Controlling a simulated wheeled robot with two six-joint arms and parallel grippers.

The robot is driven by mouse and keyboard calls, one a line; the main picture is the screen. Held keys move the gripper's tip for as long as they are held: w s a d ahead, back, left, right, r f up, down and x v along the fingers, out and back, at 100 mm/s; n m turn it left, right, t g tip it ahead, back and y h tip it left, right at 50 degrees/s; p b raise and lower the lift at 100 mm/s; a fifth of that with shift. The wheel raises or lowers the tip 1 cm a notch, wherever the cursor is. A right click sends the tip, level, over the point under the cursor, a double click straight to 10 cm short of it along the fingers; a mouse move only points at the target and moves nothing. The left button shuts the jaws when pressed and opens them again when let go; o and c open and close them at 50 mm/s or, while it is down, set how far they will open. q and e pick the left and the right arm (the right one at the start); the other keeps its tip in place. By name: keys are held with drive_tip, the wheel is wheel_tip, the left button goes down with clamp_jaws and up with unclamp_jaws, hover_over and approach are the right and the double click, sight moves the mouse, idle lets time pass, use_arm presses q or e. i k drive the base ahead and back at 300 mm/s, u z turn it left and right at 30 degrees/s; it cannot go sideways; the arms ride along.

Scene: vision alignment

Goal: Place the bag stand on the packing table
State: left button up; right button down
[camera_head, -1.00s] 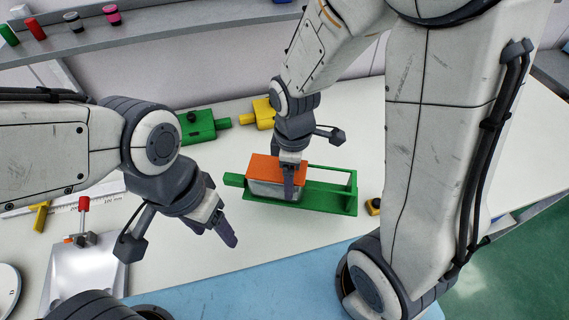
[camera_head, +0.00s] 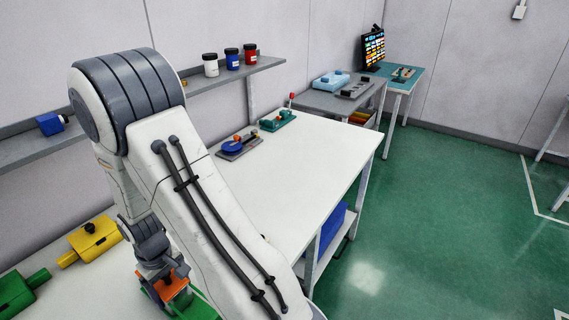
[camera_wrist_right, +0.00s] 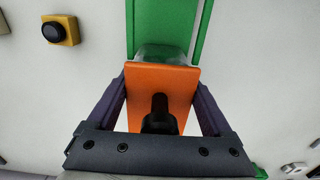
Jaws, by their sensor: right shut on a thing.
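My right gripper (camera_head: 160,275) is at the bottom left of the head view, partly behind my own arm. It is shut on an orange-topped piece (camera_head: 173,287). In the right wrist view the gripper's fingers (camera_wrist_right: 160,92) lie along both sides of the orange plate (camera_wrist_right: 145,82), which has a black knob. A clear part (camera_wrist_right: 163,52) shows beyond the plate, beside a green frame (camera_wrist_right: 163,22). I cannot tell whether the piece is clear of the frame, or which part is the bag stand. No table is marked as the packing table. My left gripper is not in view.
A white table (camera_head: 290,170) has a blue disc fixture (camera_head: 238,146) and a teal fixture (camera_head: 278,120) at its back. A grey table (camera_head: 325,98) and a teal table (camera_head: 405,80) stand beyond. Yellow (camera_head: 95,240) and green (camera_head: 18,293) blocks lie left. Green floor is open at right.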

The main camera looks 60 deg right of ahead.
sight(315, 160)
drive_tip(key=k, duration=0.7)
drive_tip(key=z, duration=2.5)
drive_tip(key=i, duration=3.1)
drive_tip(key=u, duration=2.45)
